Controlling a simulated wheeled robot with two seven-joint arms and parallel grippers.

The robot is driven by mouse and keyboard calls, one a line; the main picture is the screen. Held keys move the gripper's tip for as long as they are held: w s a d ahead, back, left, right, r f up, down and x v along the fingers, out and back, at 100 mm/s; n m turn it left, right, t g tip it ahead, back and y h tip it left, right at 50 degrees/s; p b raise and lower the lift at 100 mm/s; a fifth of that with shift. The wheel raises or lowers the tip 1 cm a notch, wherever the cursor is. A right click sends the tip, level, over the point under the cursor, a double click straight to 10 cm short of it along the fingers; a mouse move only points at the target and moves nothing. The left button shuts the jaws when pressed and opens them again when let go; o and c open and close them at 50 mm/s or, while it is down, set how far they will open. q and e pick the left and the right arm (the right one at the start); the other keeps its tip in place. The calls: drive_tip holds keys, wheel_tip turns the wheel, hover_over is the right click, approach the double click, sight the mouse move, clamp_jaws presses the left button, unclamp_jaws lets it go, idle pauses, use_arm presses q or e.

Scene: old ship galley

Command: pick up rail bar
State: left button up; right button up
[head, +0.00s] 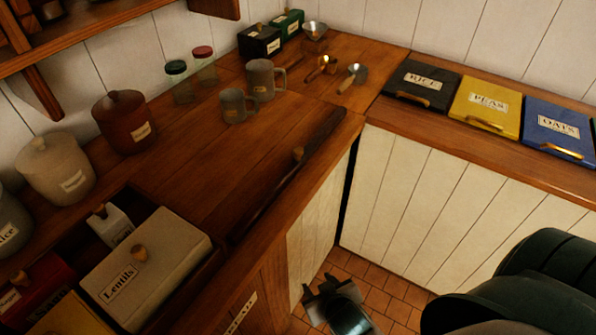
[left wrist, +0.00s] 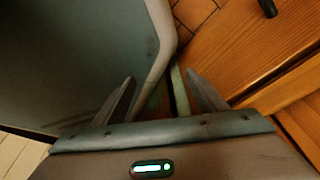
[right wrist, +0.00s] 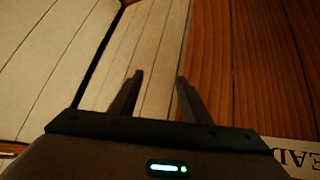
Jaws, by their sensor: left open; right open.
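The rail bar (head: 318,135) is a long, dark wooden strip with a small round wooden knob at its middle. It lies along the front edge of the left counter in the head view. My right gripper (head: 318,284) is low in front of that counter, over the tiled floor, below and apart from the bar. In the right wrist view its jaws (right wrist: 159,76) are open and empty, facing pale planks and brown wood. My left gripper is outside the head view. In the left wrist view its jaws (left wrist: 160,77) are open, with nothing visibly held.
A Lentils box (head: 150,265) sits near the bar's near end. Mugs (head: 262,80), jars and a brown canister (head: 124,122) stand behind the bar. Rice, Peas (head: 486,102) and Oats lids line the right counter. The counter top beside the bar is clear.

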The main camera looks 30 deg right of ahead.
drive_tip(key=w+d+r+m+t+h, duration=0.1)
drive_tip(key=w+d+r+t, duration=0.1)
drive_tip(key=r, duration=0.6)
drive_tip(key=w+d+r+m+t+h, duration=0.1)
drive_tip(key=r+t, duration=0.1)
drive_tip(key=r, duration=0.6)
drive_tip(key=t, duration=0.5)
approach(299, 155)
drive_tip(key=a+v, duration=0.1)
drive_tip(key=v, duration=0.5)
drive_tip(key=shift+m+h, duration=0.3)
drive_tip(key=shift+h, duration=0.1)
drive_tip(key=p+x, duration=0.4)
drive_tip(key=x, duration=0.7)
drive_tip(key=shift+w+d+f+p, duration=0.1)
drive_tip(key=shift+d+p, duration=0.05)
drive_tip(key=shift+p, duration=0.15)
use_arm(q)
drive_tip(key=s+a+r+g, duration=0.2)
drive_tip(key=s, duration=0.5)
drive_tip(key=shift+a+r+y, duration=0.3)
drive_tip(key=shift+a+r, duration=0.05)
drive_tip(key=shift+r, duration=0.05)
use_arm(e)
drive_tip(key=shift+w+d+f, duration=0.15)
drive_tip(key=shift+w, duration=0.4)
use_arm(q)
drive_tip(key=shift+s, duration=0.1)
